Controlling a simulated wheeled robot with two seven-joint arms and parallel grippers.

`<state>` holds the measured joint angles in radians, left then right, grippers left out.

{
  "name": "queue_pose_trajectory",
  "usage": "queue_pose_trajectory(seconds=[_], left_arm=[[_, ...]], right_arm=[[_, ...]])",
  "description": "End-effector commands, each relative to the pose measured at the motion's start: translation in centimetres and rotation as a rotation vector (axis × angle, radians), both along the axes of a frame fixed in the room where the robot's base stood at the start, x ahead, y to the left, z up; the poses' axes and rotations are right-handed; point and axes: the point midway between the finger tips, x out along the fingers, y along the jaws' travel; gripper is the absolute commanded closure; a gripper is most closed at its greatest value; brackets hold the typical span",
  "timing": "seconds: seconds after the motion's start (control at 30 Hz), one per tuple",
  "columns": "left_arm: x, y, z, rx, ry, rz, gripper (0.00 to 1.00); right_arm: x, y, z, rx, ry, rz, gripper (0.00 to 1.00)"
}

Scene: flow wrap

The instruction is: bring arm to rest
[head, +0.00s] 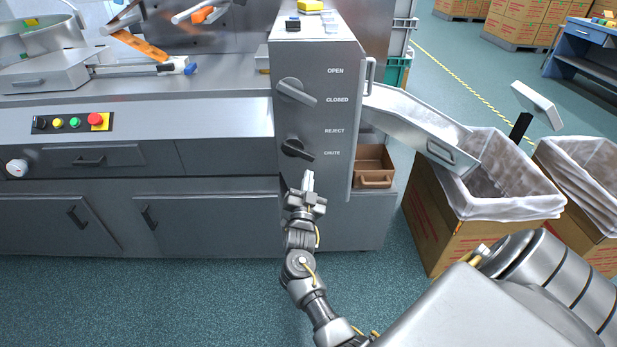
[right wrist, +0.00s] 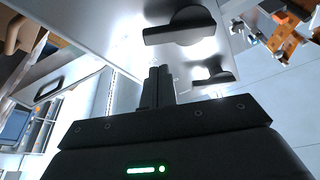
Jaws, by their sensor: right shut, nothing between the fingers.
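My right gripper (head: 307,181) is in front of the grey control cabinet, just below the lower black knob (head: 297,150). Its fingers are together and empty, and they also show in the right wrist view (right wrist: 159,72). The cabinet (head: 335,110) carries the words OPEN, CLOSED, REJECT and CHUTE. The upper grey knob (head: 296,92) and the lower knob both sit tilted, sloping down to the right. In the right wrist view a dark knob (right wrist: 180,28) is above the fingertips, apart from them. My left gripper is not in view.
A metal chute (head: 420,120) slopes right into a lined cardboard box (head: 440,225). A second lined box (head: 590,175) stands beside it. A brown drawer bin (head: 375,165) sits right of the cabinet. The steel machine front (head: 150,225) fills the left. The green floor in front is clear.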

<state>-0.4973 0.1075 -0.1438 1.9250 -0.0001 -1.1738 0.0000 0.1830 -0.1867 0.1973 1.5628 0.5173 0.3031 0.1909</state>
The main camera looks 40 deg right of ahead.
Motion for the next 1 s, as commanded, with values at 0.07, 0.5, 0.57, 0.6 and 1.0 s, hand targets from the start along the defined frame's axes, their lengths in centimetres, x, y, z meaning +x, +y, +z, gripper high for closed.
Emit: queue_pose_trajectory(seconds=[0.07, 0.5, 0.57, 0.6, 1.0], left_arm=[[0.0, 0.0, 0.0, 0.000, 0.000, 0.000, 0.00], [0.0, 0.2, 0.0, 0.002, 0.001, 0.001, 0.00], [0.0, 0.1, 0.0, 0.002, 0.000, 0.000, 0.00], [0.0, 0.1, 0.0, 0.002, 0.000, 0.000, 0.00], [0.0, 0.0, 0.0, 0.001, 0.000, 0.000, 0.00]], right_arm=[[0.0, 0.0, 0.0, 0.000, 0.000, 0.000, 1.00], [1.0, 0.4, -1.7, 0.048, 0.094, 0.039, 1.00], [2.0, 1.2, -2.8, 0.088, 0.165, 0.091, 1.00], [2.9, 2.1, -3.3, 0.114, 0.221, 0.142, 1.00], [-10.6, 15.2, -21.6, 0.093, 1.245, 0.752, 1.00]])
